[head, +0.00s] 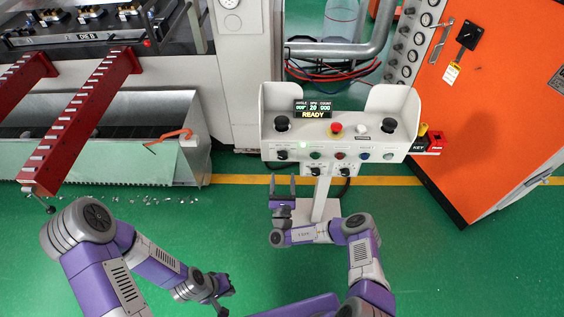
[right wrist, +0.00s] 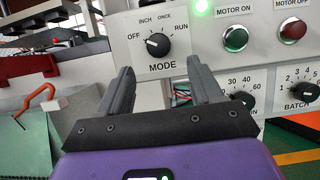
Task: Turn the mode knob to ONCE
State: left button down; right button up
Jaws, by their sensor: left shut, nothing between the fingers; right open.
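The black mode knob (right wrist: 158,46) is on the grey panel in the right wrist view, with OFF, INCH, ONCE and RUN around it. The knob also shows at the left of the console front in the head view (head: 282,155). My right gripper (right wrist: 160,68) is open, its two fingers pointing at the panel just below the knob, with nothing between them. In the head view it is in front of the console (head: 282,183). My left gripper (head: 219,297) is shut and empty, low over the floor.
The console (head: 385,147) carries a display reading READY, a red button (head: 336,128) and several other controls. The green motor on button (right wrist: 235,39) and a numbered knob (right wrist: 243,98) are right of the mode knob. An orange cabinet (head: 490,90) stands right.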

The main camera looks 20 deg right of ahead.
aim_at(283, 159)
jog(key=b+x, duration=0.1)
jog(key=x, duration=0.6)
jog(key=shift+c, duration=0.4)
jog(key=c, duration=1)
